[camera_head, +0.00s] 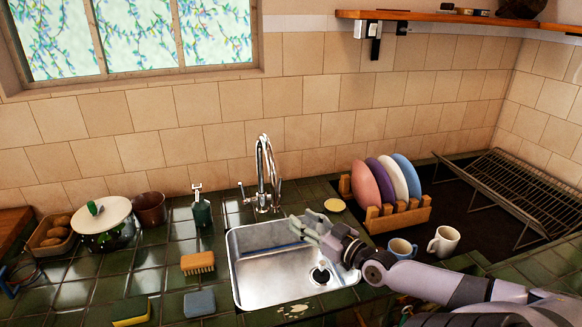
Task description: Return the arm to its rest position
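My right arm (430,281) reaches in from the lower right over the dark counter. My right gripper (305,229) is above the right part of the steel sink (262,268), pointing left. Its pale fingers look spread apart, with nothing seen between them. My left gripper is not in view.
A faucet (263,170) stands behind the sink. A wooden rack (398,217) with several plates and two mugs (444,241) (401,249) are near my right arm. A brush (197,263), a blue sponge (199,303) and a yellow sponge (130,312) lie left of the sink.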

